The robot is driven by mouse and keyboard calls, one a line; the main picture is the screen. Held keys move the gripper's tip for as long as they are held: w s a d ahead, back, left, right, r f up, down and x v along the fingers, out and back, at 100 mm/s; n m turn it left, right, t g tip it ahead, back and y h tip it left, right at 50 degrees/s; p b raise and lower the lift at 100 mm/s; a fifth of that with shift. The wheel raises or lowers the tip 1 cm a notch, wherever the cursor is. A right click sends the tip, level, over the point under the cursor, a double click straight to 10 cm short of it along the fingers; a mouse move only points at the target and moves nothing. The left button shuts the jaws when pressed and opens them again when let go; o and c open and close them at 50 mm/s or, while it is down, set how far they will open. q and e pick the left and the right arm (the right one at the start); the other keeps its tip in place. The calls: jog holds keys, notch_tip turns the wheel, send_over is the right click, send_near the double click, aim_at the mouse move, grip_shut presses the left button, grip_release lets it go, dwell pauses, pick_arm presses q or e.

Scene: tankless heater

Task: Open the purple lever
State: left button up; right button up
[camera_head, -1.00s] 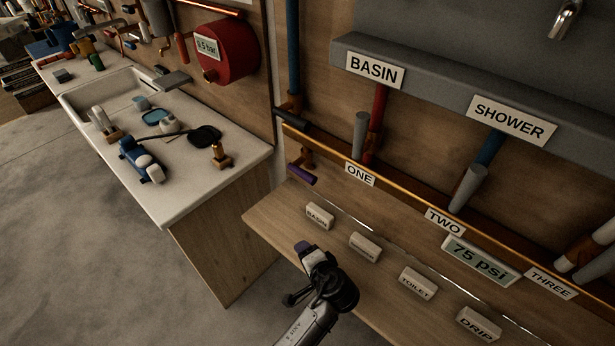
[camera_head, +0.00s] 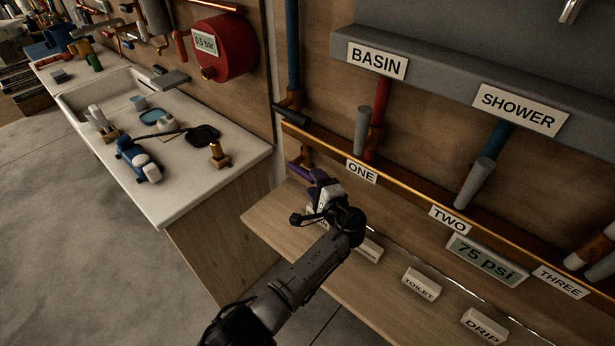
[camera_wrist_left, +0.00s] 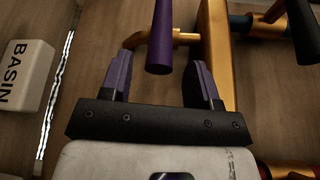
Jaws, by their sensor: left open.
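The purple lever (camera_head: 300,173) sticks out from a copper fitting on the wall pipe, left of the ONE label. In the left wrist view the purple lever (camera_wrist_left: 160,40) points toward the camera, its end lying between the two finger lines. My left gripper (camera_head: 316,178) is close to the lever's near end and partly hides it. In the left wrist view my left gripper (camera_wrist_left: 161,75) is open, with a purple-grey finger on each side of the lever and gaps on both sides. My right gripper is not in view.
A black lever (camera_head: 291,117) sits just above the purple one, and a grey lever (camera_head: 361,130) stands to the right. The wooden shelf (camera_head: 275,222) below carries label blocks, including a BASIN block (camera_wrist_left: 24,75). A white counter (camera_head: 200,190) stands at left.

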pick_arm(q)
jog(key=b+x, duration=0.1)
jog(key=x, duration=0.2)
jog(key=shift+w+a+f, duration=0.15)
jog(key=shift+w, duration=0.05)
jog(key=shift+b+x, duration=0.5)
jog(key=shift+x, duration=0.25)
jog(key=shift+c, duration=0.2)
grip_shut()
